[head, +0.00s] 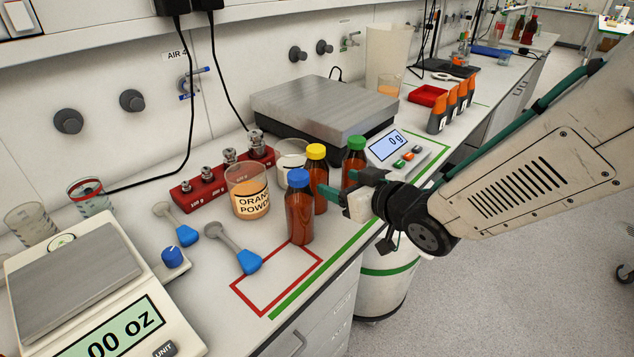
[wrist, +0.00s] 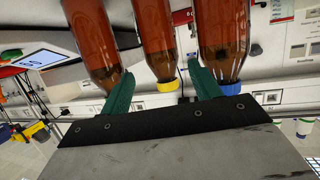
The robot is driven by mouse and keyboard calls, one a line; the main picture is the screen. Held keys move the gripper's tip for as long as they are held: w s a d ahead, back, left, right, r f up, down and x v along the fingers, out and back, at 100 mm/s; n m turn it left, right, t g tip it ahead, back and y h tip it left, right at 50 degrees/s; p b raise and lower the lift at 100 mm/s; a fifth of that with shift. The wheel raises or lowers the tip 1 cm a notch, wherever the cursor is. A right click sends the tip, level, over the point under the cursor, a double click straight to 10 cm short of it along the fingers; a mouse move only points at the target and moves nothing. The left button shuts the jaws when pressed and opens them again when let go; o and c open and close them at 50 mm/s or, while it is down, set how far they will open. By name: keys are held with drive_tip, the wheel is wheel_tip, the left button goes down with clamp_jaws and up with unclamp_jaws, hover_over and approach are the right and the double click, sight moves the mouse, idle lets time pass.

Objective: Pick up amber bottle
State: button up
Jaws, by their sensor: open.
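Three amber bottles stand close together on the bench: one with a blue cap (head: 299,214), one with a yellow cap (head: 319,184) and one with a green cap (head: 353,163). My gripper (head: 348,185) is open and empty at their right, level with their bodies, partly covering the green-capped one. The wrist view is upside down. There the yellow-capped bottle (wrist: 154,40) lines up between the two teal fingers (wrist: 162,88). The blue-capped bottle (wrist: 223,40) is behind the right finger and the green-capped one (wrist: 92,40) is by the left finger, its cap hidden.
A beaker of orange powder (head: 249,192) stands left of the bottles, with a red weight block (head: 205,188) behind. A red outlined square (head: 262,312) on the front bench is mostly bare.

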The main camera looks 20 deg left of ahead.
sight(324, 176)
drive_tip(key=x, duration=0.7)
drive_tip(key=shift+s, duration=0.1)
drive_tip(key=c, duration=1)
drive_tip(key=shift+r, duration=0.1)
